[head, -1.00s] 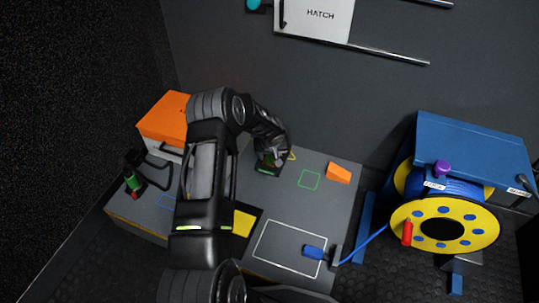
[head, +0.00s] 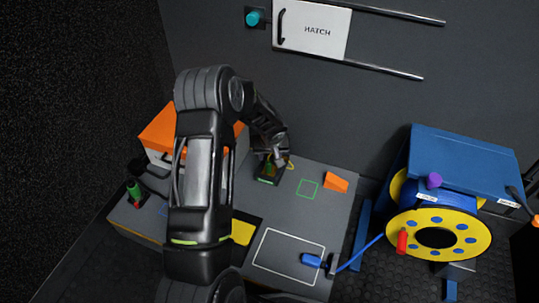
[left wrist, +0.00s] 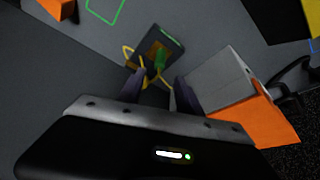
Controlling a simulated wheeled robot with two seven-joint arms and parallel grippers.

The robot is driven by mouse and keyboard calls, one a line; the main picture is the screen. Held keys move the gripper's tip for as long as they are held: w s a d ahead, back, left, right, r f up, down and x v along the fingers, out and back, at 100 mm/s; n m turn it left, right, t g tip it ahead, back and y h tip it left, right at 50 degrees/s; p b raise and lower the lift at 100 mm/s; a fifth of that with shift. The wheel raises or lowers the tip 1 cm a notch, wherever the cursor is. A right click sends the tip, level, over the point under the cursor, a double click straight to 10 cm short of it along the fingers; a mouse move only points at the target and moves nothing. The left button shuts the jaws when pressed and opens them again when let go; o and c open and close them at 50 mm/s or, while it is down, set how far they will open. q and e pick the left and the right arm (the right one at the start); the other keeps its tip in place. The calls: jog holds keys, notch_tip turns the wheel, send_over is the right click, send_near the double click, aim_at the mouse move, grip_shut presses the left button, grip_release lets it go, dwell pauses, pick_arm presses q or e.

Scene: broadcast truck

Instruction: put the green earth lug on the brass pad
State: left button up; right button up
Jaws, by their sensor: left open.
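The green earth lug (left wrist: 160,61) shows in the left wrist view, at the brownish brass pad (left wrist: 152,46) of a small dark plate. A yellow lead (left wrist: 128,56) loops beside it. I cannot tell whether the lug lies flat on the pad or touches it. In the head view the lug (head: 268,168) is a small green spot below my left gripper (head: 272,157), and the pad is mostly hidden. The left gripper (left wrist: 159,90) is open, its two fingers apart just short of the plate, with nothing clearly between them. My right gripper is out of view.
An orange-topped box (left wrist: 268,122) stands close to the left gripper. The grey bench top (head: 325,217) has an orange wedge (head: 335,182), a green outline and a blue connector (head: 311,260). A yellow cable reel (head: 455,250) stands right. The bench around the green outline is clear.

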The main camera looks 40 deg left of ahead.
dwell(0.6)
pick_arm(q)
jog(key=s+d+f+m+h, duration=0.1)
jog(key=s+d+f+h, duration=0.1)
jog(key=s+d, duration=0.4)
jog(key=s+d+f+m+h, duration=0.2)
jog(key=s+d+f, duration=0.2)
jog(key=d, duration=1.3)
jog(key=s+d+f+m+g+h, duration=0.1)
jog(key=s+d+f+m+h, duration=0.1)
jog(key=s+d, duration=0.5)
jog(key=shift+s+d+f+h, duration=0.15)
jog(key=shift+d+f, duration=0.2)
jog(key=shift+d, duration=0.4)
jog(key=shift+s+d+f+h, duration=0.1)
jog(key=shift+d+f+h, duration=0.2)
jog(key=shift+d, duration=0.4)
jog(key=shift+s+d+f+h, duration=0.1)
jog(key=shift+d+f, duration=0.3)
jog(key=shift+d, duration=0.35)
jog(key=shift+m+g+y, duration=0.25)
jog(key=shift+m+g, duration=0.05)
jog(key=shift+m, duration=0.4)
jog(key=s+d, duration=0.1)
jog(key=s, duration=0.1)
jog(key=s+d, duration=0.1)
jog(key=s, duration=0.1)
jog(key=s+d, duration=0.1)
jog(key=s, duration=0.2)
jog(key=shift+s+f, duration=0.1)
